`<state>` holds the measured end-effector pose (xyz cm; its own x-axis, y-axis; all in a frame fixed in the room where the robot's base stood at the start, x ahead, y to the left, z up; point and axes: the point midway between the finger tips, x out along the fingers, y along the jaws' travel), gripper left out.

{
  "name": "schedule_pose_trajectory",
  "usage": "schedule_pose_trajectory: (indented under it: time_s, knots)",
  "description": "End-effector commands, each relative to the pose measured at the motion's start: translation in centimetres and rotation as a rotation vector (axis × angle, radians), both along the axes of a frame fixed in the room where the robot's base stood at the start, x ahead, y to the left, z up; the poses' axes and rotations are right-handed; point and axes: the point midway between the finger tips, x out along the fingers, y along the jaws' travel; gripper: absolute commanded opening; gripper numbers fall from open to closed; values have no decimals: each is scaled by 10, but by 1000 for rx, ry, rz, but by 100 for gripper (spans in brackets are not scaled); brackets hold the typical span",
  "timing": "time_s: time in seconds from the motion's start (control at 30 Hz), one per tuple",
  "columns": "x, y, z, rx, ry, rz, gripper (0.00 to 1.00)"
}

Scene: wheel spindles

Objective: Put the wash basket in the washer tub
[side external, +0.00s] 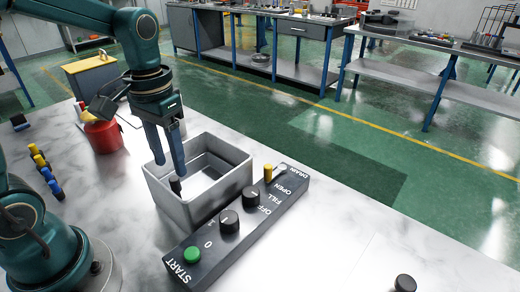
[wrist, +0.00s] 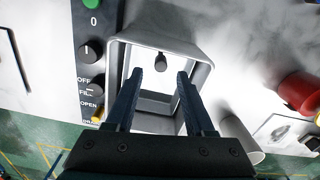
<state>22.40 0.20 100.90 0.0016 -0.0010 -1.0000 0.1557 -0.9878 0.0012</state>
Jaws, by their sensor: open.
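The washer tub (side external: 218,199) is a grey, open-topped rectangular box on the marble table. It also shows in the wrist view (wrist: 205,56). Inside it is a smaller pale, metallic shape with a dark crossbar (wrist: 157,98), which looks like the wash basket. A dark upright knob (side external: 175,184) stands inside the tub and also shows in the wrist view (wrist: 160,62); I cannot tell whether it belongs to the basket. My gripper (side external: 170,168) points down into the tub, open and empty. In the wrist view its fingertips (wrist: 160,74) are either side of the knob, apart from it.
A dark control panel (side external: 235,222) with a green button, black knobs and a yellow lever runs along the tub's right side. A red container (side external: 103,135) stands behind left. The table's front right is mostly clear.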

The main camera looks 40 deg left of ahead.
Motion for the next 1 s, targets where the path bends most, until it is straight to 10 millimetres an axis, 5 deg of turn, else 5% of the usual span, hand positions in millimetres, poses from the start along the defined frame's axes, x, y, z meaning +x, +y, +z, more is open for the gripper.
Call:
schedule_pose_trajectory:
  time_s: [0.2, 0.53, 1.0]
  knots:
    - [1, 0, 28, 0, -3, 0, 54]
    - [-16, -12, 44, 18, -108, -36, 54]
    - [-64, -41, 40, 40, -467, -147, 54]
